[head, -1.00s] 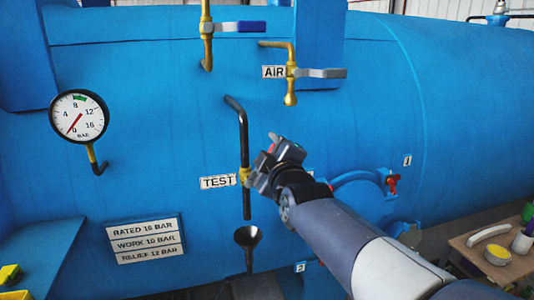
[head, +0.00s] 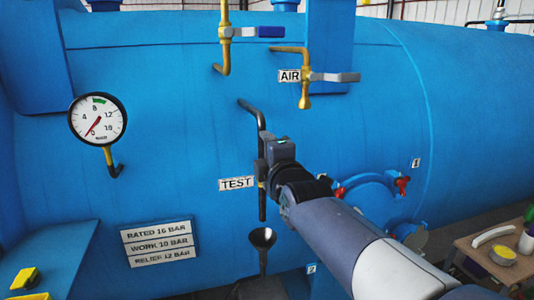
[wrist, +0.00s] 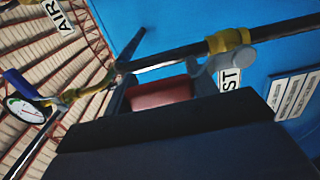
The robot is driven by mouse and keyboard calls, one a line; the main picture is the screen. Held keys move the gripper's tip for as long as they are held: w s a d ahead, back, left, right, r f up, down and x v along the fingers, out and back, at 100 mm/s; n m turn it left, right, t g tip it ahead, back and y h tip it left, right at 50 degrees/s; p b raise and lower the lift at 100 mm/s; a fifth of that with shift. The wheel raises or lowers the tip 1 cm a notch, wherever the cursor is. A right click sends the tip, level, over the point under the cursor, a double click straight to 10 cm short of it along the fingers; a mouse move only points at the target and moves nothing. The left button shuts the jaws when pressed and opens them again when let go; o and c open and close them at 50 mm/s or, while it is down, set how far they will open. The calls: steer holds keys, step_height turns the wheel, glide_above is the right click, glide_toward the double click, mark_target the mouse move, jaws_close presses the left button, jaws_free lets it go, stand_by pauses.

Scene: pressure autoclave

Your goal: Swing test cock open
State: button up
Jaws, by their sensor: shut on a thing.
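The test cock sits on a black vertical pipe (head: 262,208) beside the TEST label (head: 237,184) on the blue vessel. In the wrist view its brass body (wrist: 229,41) is on the pipe, with a grey lever hub (wrist: 206,77) beside it. A red grip (wrist: 160,95) on the lever lies close alongside the pipe. My gripper (head: 271,162) is shut on this lever, just above the cock body. In the head view it hides the lever and most of the brass body.
A black funnel (head: 262,238) stands below the pipe's end. The AIR valve (head: 306,76) with its grey lever is above right, and a blue-handled valve (head: 258,32) is higher up. A pressure gauge (head: 97,118) is at left. Red handles (head: 402,184) sit right of my arm.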

stand_by(0.3)
steer(key=o, duration=1.1)
steer(key=shift+a, duration=0.1)
steer(key=shift+s, duration=0.1)
steer(key=v, duration=1)
steer(key=shift+s, duration=0.35)
